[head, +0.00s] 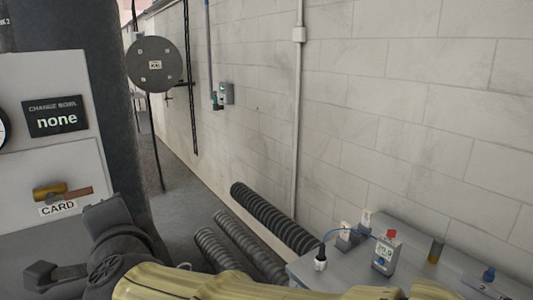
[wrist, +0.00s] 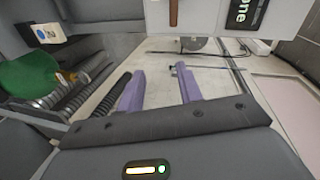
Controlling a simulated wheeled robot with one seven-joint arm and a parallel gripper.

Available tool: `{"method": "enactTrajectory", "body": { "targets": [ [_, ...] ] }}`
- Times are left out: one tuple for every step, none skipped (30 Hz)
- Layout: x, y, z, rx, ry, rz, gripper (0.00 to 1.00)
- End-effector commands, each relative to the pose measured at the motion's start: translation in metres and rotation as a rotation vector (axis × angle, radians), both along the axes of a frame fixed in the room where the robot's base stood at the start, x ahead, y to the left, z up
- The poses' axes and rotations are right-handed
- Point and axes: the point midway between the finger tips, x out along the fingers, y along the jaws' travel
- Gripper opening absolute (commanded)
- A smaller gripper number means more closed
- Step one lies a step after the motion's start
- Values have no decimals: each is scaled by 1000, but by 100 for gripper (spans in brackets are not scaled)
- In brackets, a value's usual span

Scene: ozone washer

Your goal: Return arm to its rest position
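My gripper (wrist: 160,82) shows in the wrist view with its two purple fingers spread apart. The fingertips touch nothing that I can see. In the head view, my pale yellow and dark grey arm links lie across the bottom edge, in front of the panel and the grey bench. The gripper's fingers cannot be made out there.
A panel (head: 75,160) with a "none" sign (head: 55,117) and CARD handle (head: 62,192) stands left. Ribbed hoses (head: 272,218) lie right of centre. A grey bench (head: 335,270) holds a small meter (head: 385,255). A round disc (head: 154,64) stands farther back beside open floor.

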Motion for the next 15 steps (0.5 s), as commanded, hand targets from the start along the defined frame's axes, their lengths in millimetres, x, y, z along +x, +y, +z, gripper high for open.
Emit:
{"method": "enactTrajectory", "body": {
  "targets": [
    [22, -14, -16, -70, -23, -6, 36],
    [33, -23, -26, -117, -36, -1, 36],
    [48, -35, -40, -183, -51, 6, 36],
    [58, -45, -51, -234, -60, 14, 36],
    [67, -56, -62, -286, -64, 22, 36],
    [78, -71, -78, -354, -64, 34, 36],
    [85, -83, -90, -405, -63, 44, 36],
    [91, -96, -102, -456, -57, 56, 36],
    [98, -113, -119, -522, -47, 71, 36],
    [102, -126, -131, -570, -35, 83, 36],
    [105, -140, -143, -616, -20, 95, 36],
    [108, -158, -159, -676, 2, 114, 36],
    [109, -172, -172, -721, 20, 129, 36],
    [109, -186, -183, -762, 41, 145, 36],
    [108, -206, -198, -816, 71, 166, 36]
  ]
}}
